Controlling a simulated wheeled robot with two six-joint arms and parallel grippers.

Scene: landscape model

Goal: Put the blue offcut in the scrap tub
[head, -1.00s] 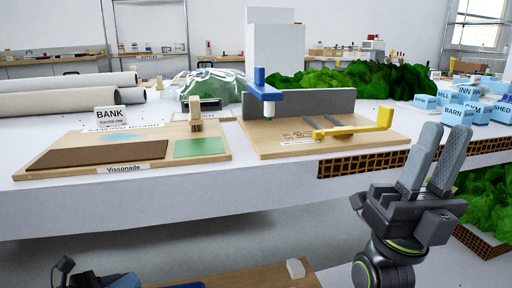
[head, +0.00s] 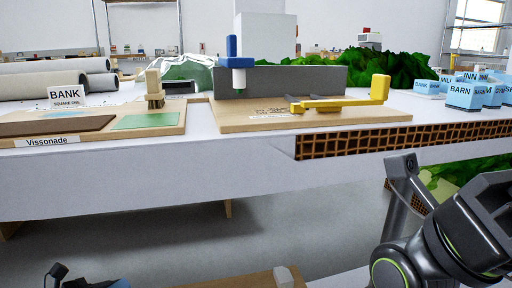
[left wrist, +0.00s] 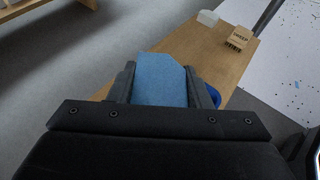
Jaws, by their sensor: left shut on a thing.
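A light blue offcut (left wrist: 160,74) is held between the fingers of my left gripper (left wrist: 160,88) in the left wrist view. A darker blue rounded edge (left wrist: 214,96) shows just beyond the right-hand finger, above the wooden surface; most of it is hidden, so I cannot tell whether it is the scrap tub. In the head view only a small dark part at the bottom left may be my left arm. My right gripper (head: 405,185) is at the right, in front of the white table, with its fingers partly out of clear view and nothing visible in it.
On the white table (head: 150,185) stand a board with a blue and yellow fixture (head: 235,62), a BANK sign (head: 67,97) and blue labelled houses (head: 465,95).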

